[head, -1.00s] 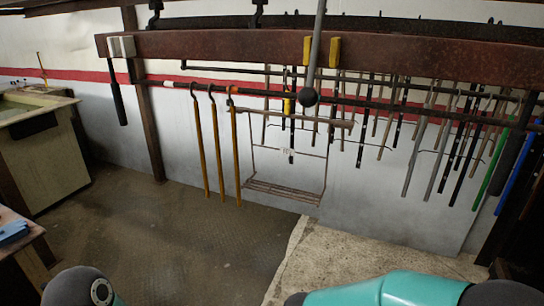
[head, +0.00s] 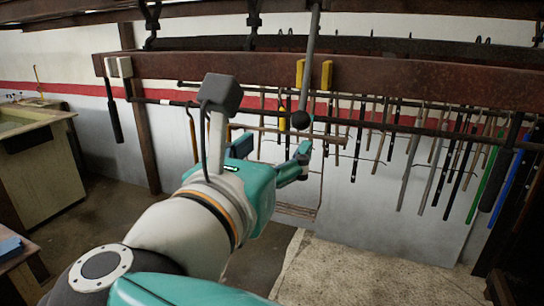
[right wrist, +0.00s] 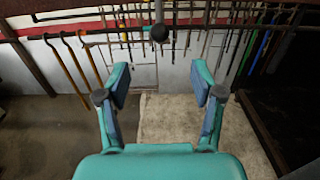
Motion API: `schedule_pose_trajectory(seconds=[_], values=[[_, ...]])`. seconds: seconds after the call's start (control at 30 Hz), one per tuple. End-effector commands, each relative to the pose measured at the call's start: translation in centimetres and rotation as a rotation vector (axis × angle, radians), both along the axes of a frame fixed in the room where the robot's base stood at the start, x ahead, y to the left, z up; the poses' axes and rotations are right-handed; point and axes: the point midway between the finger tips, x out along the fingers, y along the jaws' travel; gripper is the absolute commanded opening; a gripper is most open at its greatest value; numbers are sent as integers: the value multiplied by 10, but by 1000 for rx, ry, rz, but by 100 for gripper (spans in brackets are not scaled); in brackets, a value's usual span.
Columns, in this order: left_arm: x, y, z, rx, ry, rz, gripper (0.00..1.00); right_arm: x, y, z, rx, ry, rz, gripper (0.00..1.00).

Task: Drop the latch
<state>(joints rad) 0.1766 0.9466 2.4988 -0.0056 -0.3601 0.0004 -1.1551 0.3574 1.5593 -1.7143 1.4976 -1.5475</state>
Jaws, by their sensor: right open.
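The latch is a grey lever (head: 308,75) hanging down across the red-brown beam, between two yellow blocks (head: 327,75). It ends in a black ball knob (head: 301,120), which also shows in the right wrist view (right wrist: 159,33), above and between the fingers. My right gripper (head: 303,160) is open and empty, just below the knob in the head view. The right wrist view shows its blue-padded fingers (right wrist: 160,82) spread apart, with no contact on the lever. My left gripper is out of view.
The red-brown beam (head: 420,76) spans the upper picture. A dark rail (head: 165,102) below it carries hooks and many hanging rods. A white block (head: 124,67) and a black handle (head: 114,120) are at the left. A bench (head: 35,165) stands far left.

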Motion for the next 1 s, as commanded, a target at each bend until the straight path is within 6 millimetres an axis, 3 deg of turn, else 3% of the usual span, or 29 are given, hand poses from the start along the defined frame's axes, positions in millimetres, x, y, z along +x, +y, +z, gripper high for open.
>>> schedule_pose_trajectory(seconds=[0.5, 0.7, 1.0], values=[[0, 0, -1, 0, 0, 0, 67, 73, -24, -2, 1, 3, -2, 67], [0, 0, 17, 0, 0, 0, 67, 101, -32, 2, -1, 3, -1, 67], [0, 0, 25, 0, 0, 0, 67, 124, -39, -1, 1, 3, 2, 67]])
